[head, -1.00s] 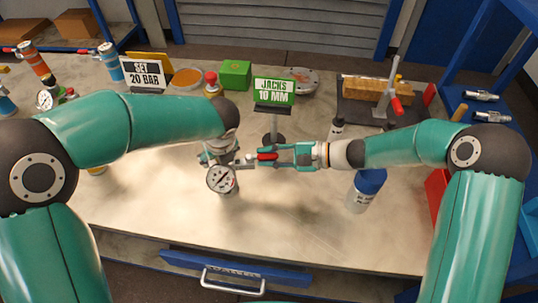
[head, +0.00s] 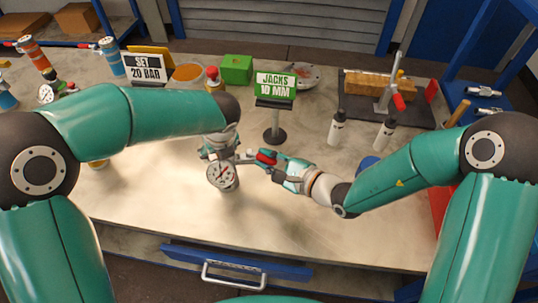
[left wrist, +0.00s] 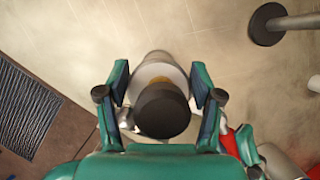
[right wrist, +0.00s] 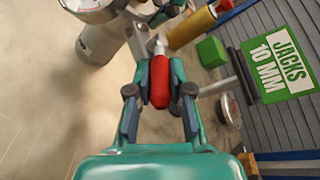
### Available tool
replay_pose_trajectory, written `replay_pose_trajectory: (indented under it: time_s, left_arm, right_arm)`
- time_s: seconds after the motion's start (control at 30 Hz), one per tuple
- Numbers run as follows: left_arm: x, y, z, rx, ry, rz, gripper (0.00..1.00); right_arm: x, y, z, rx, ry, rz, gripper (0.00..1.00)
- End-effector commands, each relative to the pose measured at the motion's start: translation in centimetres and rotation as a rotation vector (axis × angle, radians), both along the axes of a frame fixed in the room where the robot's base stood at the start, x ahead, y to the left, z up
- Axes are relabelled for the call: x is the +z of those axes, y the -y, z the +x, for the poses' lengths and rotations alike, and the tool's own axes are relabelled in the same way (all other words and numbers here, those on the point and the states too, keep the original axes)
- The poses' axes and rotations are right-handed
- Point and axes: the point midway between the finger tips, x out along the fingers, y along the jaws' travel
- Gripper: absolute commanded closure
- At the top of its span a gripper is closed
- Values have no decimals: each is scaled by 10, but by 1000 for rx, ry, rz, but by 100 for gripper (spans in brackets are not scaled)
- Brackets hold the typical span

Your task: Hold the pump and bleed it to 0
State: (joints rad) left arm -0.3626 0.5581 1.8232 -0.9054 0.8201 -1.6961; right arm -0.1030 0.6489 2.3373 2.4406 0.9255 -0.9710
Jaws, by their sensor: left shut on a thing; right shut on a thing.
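The pump stands on the bench, its round white gauge (head: 222,175) facing me in the head view. Its black cap (left wrist: 162,110) and pale body show in the left wrist view. My left gripper (head: 217,150) is shut around the top of the pump; its fingers (left wrist: 160,95) lie on both sides. A red-handled lever (right wrist: 160,82) sticks out from the pump's side. My right gripper (head: 274,164) is shut on this red handle, coming from the lower right. The gauge is too small to read, and only its edge (right wrist: 92,8) shows in the right wrist view.
A green "JACKS 10 MM" sign (head: 275,86) on a stand is close behind my right gripper. White bottles with black tops (head: 338,129) stand to its right. A blue-topped container (head: 368,162) is partly hidden by my right arm. The bench front (head: 190,215) is clear.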

Motion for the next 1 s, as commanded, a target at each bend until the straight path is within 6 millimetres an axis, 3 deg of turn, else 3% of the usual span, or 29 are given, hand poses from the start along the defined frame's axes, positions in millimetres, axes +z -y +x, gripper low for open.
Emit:
replay_pose_trajectory:
  time_s: [0.33,0.77,0.8,0.93,1.0]
  left_arm:
    - [0,4,0,-5,2,-8,91]
    - [0,5,0,-8,1,-8,91]
    - [0,5,0,-8,1,-8,91]
    - [0,4,0,-6,0,-7,91]
    - [0,3,0,-5,1,-6,91]
  right_arm:
    - [2,-5,-6,-112,6,-1,100]
    - [1,-5,-6,-122,7,-3,100]
    - [1,-5,-6,-121,6,-4,75]
    - [1,-5,-6,-123,5,-4,54]
    - [0,-4,-6,-125,4,-4,54]
